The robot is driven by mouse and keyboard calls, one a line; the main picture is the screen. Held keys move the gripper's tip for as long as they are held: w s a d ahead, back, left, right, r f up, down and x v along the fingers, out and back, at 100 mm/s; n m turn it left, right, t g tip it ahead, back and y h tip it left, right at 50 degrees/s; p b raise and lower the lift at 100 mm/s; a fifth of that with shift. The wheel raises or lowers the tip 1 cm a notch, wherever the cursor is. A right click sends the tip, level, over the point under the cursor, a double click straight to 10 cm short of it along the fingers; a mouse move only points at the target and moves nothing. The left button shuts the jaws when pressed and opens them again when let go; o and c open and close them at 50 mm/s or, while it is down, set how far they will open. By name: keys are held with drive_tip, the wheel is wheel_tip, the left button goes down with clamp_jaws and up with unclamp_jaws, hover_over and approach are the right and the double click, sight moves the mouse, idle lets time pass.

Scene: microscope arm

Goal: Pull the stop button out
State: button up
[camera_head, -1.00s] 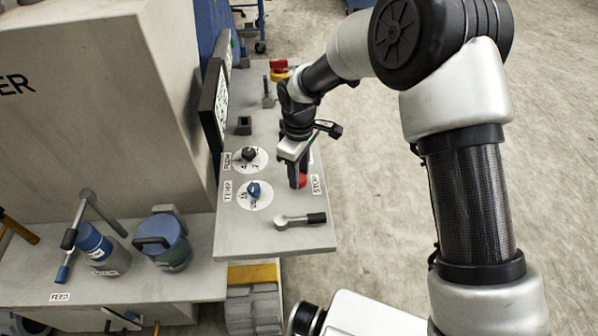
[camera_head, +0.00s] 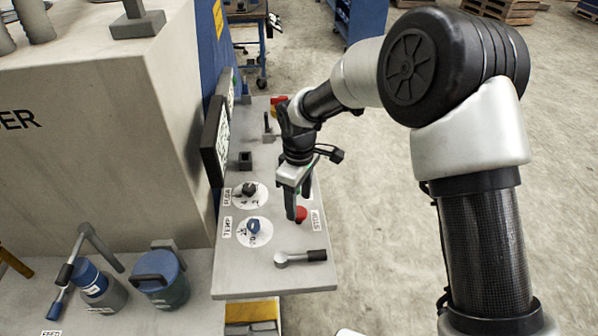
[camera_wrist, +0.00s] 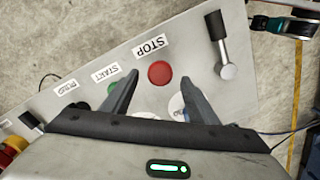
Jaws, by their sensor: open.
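The red stop button (camera_head: 301,213) is on the grey control panel (camera_head: 240,283), left of the STOP label (camera_head: 316,220) in the head view. In the wrist view the round red button (camera_wrist: 160,72) sits just ahead of and between the fingertips, below the STOP label (camera_wrist: 151,46). My gripper (camera_head: 295,215) is open above the panel; its fingers (camera_wrist: 163,84) straddle the line to the button. Nothing is held. Whether a finger touches the button or the panel cannot be told.
A lever with a black grip (camera_head: 302,257) lies at the panel's near end. Two dials, one blue (camera_head: 254,226) and one black (camera_head: 249,190), sit to the left. A green START button (camera_wrist: 113,88) is partly behind a finger. Open floor lies right of the panel.

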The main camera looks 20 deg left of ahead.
sight(300, 211)
wheel_tip(300, 211, up, 15)
drive_tip(key=shift+r, duration=0.2)
idle(0.4)
drive_tip(key=s+d+r+m+t, duration=0.2)
drive_tip(key=d+r+m, duration=0.3)
drive_tip(key=d, duration=0.6)
drive_tip(key=s+d+r+m+t, duration=0.1)
drive_tip(key=s+d+r+m, duration=0.15)
drive_tip(key=d+r, duration=0.65)
drive_tip(key=s+d+f+m+t, duration=0.2)
drive_tip(key=s+d+m, duration=0.7)
drive_tip(key=d, duration=0.7)
drive_tip(key=shift+s+d+f+t, duration=0.15)
drive_tip(key=shift+s+f+t, duration=0.25)
drive_tip(key=shift+s, duration=0.8)
